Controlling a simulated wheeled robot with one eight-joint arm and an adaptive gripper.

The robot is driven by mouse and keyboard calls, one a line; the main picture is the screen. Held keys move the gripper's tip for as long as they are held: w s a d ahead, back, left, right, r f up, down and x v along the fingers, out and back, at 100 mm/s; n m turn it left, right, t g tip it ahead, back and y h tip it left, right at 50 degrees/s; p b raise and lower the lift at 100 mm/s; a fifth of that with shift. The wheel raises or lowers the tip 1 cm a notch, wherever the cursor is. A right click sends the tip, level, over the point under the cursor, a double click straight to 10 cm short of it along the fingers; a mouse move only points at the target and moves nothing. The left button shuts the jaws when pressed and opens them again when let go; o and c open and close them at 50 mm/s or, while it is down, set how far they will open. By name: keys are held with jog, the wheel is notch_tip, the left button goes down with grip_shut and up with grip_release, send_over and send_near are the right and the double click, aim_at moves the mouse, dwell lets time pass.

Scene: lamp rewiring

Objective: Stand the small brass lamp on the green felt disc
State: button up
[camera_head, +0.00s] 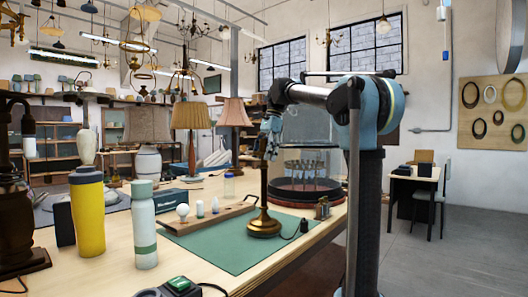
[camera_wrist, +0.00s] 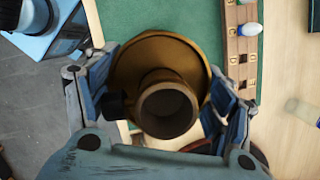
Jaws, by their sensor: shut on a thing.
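The brass lamp (camera_head: 264,223) is upright over the green mat, with a round brass base and a dark slim stem. My gripper (camera_head: 269,136) is shut on the upper part of the lamp. In the wrist view the lamp's open socket (camera_wrist: 168,106) lies between the fingers of my gripper (camera_wrist: 160,100), with the wide base (camera_wrist: 150,55) below. I cannot tell whether the base touches the mat. A black plug (camera_head: 304,226) lies to the right of the base. I cannot make out a separate green felt disc; only the rectangular green mat (camera_head: 225,247) shows clearly.
A wooden bulb tray (camera_head: 205,221) lies left of the lamp, with a bulb (camera_wrist: 248,30) in it. A glass dome (camera_head: 305,165) stands close behind right. A yellow tumbler (camera_head: 88,212) and pale bottle (camera_head: 143,225) stand at left. The mat's front is clear.

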jog(key=shift+f, duration=0.55)
jog(key=o, duration=2.1)
jog(key=shift+f, duration=0.1)
jog(key=v, duration=1.2)
